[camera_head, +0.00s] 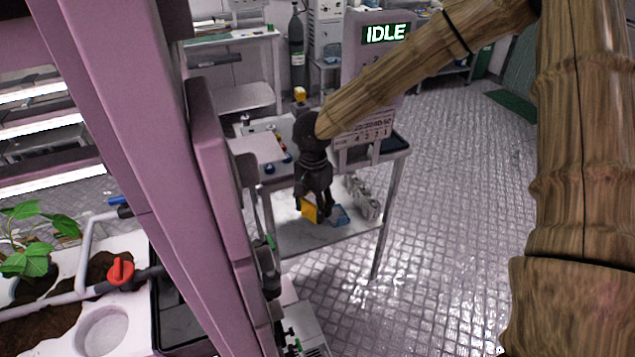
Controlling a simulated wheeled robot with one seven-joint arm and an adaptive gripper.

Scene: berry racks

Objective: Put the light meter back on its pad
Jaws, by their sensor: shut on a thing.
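My gripper (314,202) points down in front of the bench with the IDLE sign. A small yellow block-like thing (309,212), which may be the light meter, shows at its fingertips. The jaws are shut on it, and the fingers cover part of it. A small blue thing (341,215) shows just right of the fingertips, over the lower shelf; I cannot tell if it touches the gripper. I cannot make out the pad for certain.
The bench top (252,150) carries small coloured items, and a dark tray (397,143) lies at its right. Grey parts (362,198) stand on the lower shelf (290,236). A pink post (140,150) and planter (100,240) fill the left. The floor (440,220) at right is clear.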

